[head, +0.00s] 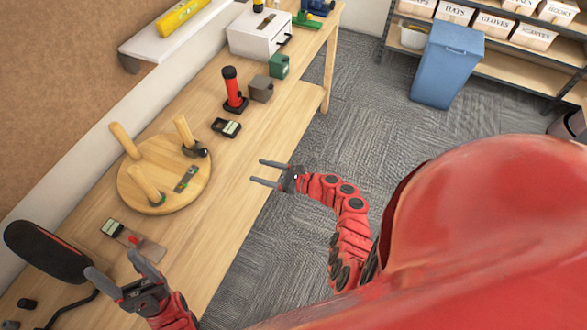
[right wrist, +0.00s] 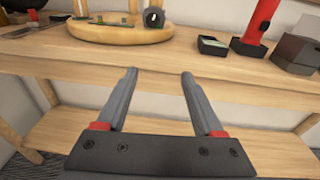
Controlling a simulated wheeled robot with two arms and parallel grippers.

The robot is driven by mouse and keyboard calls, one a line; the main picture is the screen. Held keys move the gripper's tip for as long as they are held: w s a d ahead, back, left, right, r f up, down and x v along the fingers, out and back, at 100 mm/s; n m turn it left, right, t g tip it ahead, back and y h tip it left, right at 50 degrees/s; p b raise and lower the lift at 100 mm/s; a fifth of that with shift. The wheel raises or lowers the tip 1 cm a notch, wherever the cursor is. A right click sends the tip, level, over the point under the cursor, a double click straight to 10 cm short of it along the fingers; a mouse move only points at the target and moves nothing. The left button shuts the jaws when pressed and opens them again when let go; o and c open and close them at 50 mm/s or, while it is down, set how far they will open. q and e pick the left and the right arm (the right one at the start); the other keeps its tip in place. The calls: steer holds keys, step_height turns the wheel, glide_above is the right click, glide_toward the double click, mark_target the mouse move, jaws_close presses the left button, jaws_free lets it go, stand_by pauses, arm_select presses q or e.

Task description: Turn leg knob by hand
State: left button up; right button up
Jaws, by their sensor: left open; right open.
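A round wooden stool seat (head: 178,197) lies on the workbench with several pale wooden legs standing up from it. One leg (head: 184,131) has a dark knob-like part (head: 196,150) at its foot; a similar dark round part (right wrist: 154,17) shows on the seat edge in the right wrist view. My right gripper (head: 257,171) is open and empty, off the bench's front edge, right of the stool. In its wrist view the fingers (right wrist: 159,74) point at the bench, below the stool. My left gripper (head: 113,266) is open and empty over the near bench, apart from the stool.
On the workbench (head: 225,185) are a small black tray (head: 226,127), a red torch-like tool (head: 232,88), a grey block (head: 261,89), a green box (head: 279,66) and a flat device (head: 133,240). A dark rounded object (head: 46,252) stands at left.

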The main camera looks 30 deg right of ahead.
steer(key=d+f+n+h+b, duration=0.1)
steer(key=d+f+h+b, duration=0.1)
steer(key=d+f+h, duration=0.3)
steer(key=d+f+n+g+h+b, duration=0.1)
steer(key=d+f+h, duration=0.4)
steer(key=f, duration=0.7)
steer(key=shift+s+d+f+n+g+h+b, duration=0.3)
steer(key=shift+f+h+b, duration=0.1)
steer(key=shift+b, duration=0.5)
steer(key=shift+a, duration=0.1)
